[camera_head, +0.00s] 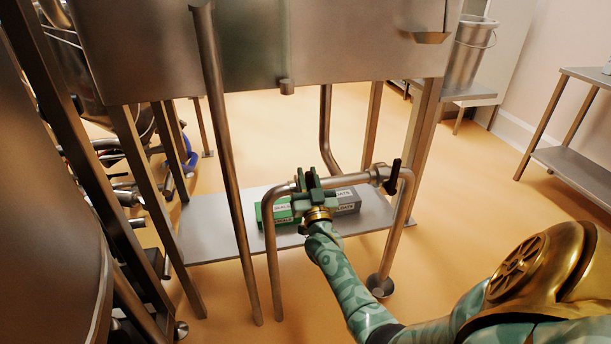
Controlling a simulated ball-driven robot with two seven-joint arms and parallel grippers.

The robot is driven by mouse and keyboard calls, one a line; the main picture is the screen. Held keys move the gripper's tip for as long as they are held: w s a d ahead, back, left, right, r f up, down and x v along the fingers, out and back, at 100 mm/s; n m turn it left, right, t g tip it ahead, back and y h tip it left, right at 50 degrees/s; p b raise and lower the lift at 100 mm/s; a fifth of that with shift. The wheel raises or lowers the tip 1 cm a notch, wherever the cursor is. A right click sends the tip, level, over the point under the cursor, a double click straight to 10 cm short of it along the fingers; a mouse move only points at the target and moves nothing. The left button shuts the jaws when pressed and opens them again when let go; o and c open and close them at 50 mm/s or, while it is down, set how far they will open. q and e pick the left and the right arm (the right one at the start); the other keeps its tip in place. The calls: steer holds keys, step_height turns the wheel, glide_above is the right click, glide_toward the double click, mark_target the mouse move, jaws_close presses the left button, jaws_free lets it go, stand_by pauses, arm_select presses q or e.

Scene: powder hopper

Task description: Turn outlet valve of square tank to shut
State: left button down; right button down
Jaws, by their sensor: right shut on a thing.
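The square steel tank (260,45) fills the top of the view on its legs. A valve with a black lever (392,177) sits at the pipe's right bend; the lever stands roughly upright. My right gripper (313,182) is at the left part of the horizontal pipe, left of that lever and apart from it. It is shut on a part there, seemingly a valve handle, mostly hidden by the fingers. My left gripper is not in view.
Green and grey boxes (347,201) lie on the low steel shelf (208,232) behind my right gripper. A metal bucket (470,50) and a side table (575,165) are at the right. The orange floor between is clear.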

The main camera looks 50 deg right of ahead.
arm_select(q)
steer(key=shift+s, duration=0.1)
arm_select(e)
steer(key=shift+s+d+m, duration=0.25)
steer(key=shift+d+m, duration=0.15)
steer(key=c, duration=1.3)
jaws_free()
steer(key=shift+s+d, duration=0.1)
steer(key=shift+d, duration=0.05)
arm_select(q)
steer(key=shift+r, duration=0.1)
arm_select(e)
steer(key=shift+s+a+f, duration=0.15)
steer(key=shift+s+a, duration=0.05)
steer(key=shift+a, duration=0.05)
arm_select(q)
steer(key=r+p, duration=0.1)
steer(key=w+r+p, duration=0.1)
steer(key=p, duration=0.1)
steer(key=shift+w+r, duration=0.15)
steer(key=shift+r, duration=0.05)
arm_select(e)
steer(key=v, duration=1.5)
steer(key=shift+s+a+f, duration=0.2)
